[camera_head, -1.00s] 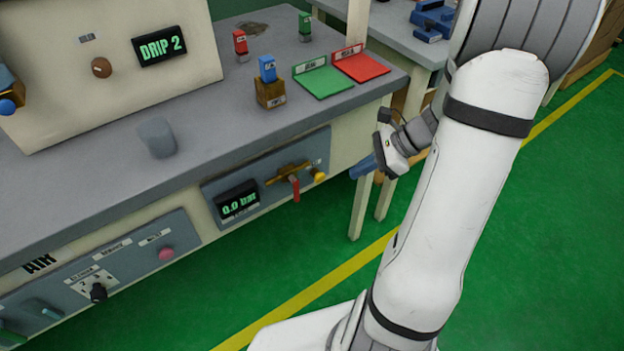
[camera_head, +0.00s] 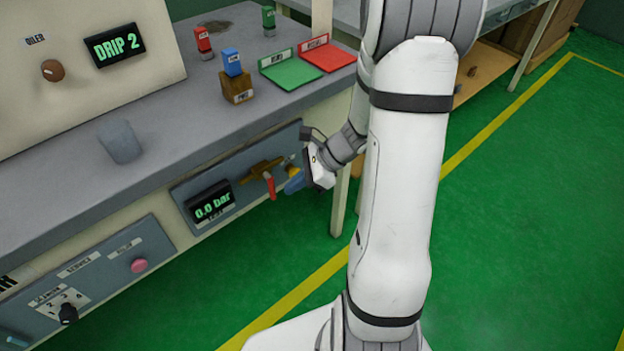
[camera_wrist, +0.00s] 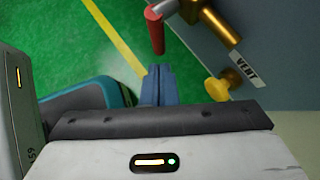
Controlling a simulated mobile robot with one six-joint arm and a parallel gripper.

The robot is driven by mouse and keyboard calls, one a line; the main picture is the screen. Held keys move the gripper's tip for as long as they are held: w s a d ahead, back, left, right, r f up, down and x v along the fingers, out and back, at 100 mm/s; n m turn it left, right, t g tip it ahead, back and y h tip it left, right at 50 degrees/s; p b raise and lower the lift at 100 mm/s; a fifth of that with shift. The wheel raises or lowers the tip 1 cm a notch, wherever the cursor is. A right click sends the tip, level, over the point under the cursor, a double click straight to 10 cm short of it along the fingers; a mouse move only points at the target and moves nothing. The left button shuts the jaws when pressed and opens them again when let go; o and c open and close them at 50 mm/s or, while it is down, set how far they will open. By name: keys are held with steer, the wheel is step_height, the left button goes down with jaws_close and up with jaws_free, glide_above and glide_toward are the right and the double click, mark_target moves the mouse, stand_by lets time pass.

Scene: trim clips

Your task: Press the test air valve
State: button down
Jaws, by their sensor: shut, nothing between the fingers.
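A brass valve (camera_head: 264,168) with a red lever (camera_head: 271,187) sits on the grey panel on the bench's front side. The red lever hangs downward. In the wrist view the red lever (camera_wrist: 155,32) is just beyond my fingertips, and the brass body (camera_wrist: 216,22) is at upper right. A yellow knob (camera_wrist: 217,89) with a VENT label (camera_wrist: 246,71) is right of my fingers; my gripper partly hides it in the head view. My gripper (camera_head: 293,185) is shut and empty, its blue fingers (camera_wrist: 158,84) close in front of the panel, apart from the lever.
A display (camera_head: 210,203) left of the valve reads 0.0 bar. A pink button (camera_head: 139,265) and a black selector (camera_head: 68,313) are on the lower-left panel. Green floor lies clear at right.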

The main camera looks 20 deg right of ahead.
steer(key=shift+w+a, duration=0.25)
steer(key=shift+a, duration=0.55)
steer(key=shift+d, duration=0.1)
